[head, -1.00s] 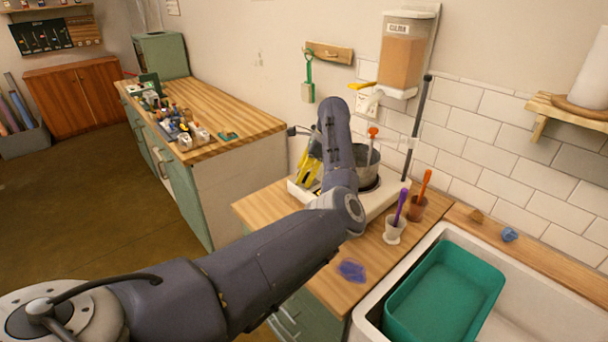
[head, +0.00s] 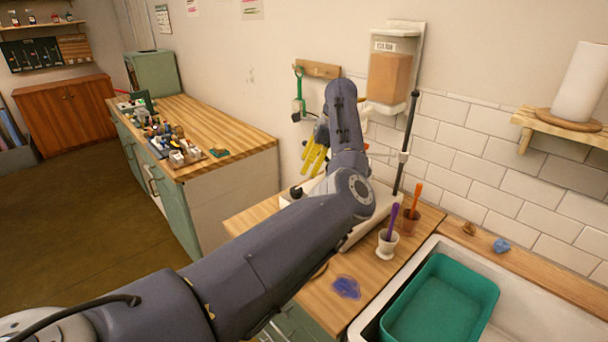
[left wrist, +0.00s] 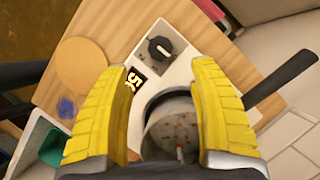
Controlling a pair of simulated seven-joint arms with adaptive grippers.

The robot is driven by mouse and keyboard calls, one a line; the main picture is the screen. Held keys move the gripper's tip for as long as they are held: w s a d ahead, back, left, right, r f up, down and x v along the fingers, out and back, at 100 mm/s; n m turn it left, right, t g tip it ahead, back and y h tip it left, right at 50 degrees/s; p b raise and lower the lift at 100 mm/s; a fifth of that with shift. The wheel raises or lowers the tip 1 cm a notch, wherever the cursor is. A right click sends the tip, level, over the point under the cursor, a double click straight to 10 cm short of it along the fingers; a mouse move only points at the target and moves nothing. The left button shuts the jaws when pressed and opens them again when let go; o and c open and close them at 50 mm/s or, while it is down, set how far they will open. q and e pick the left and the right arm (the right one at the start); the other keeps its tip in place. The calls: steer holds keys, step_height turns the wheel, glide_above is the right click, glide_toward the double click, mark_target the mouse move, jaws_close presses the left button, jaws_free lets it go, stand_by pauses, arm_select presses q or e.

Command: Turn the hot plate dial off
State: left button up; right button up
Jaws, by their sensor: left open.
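The black dial (left wrist: 159,47) sits on the corner of the white hot plate (left wrist: 182,68) in the left wrist view, with printed marks beside it. A small display with lit digits (left wrist: 135,80) is next to it, partly behind a finger. My left gripper (left wrist: 165,72) is open, with its yellow fingers apart and nothing between them touching. The dial lies beyond the fingertips, apart from them. In the head view my left gripper (head: 315,155) is above the left end of the hot plate (head: 372,218), and my arm hides much of the plate. My right gripper is not in view.
A metal pot (left wrist: 172,128) stands on the plate, below the fingers in the wrist view. A dark upright rod (head: 405,140) rises behind.

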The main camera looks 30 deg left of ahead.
arm_select(q)
steer(key=shift+w+d+r, duration=0.1)
steer(key=shift+d+r, duration=0.1)
steer(key=shift+r, duration=0.4)
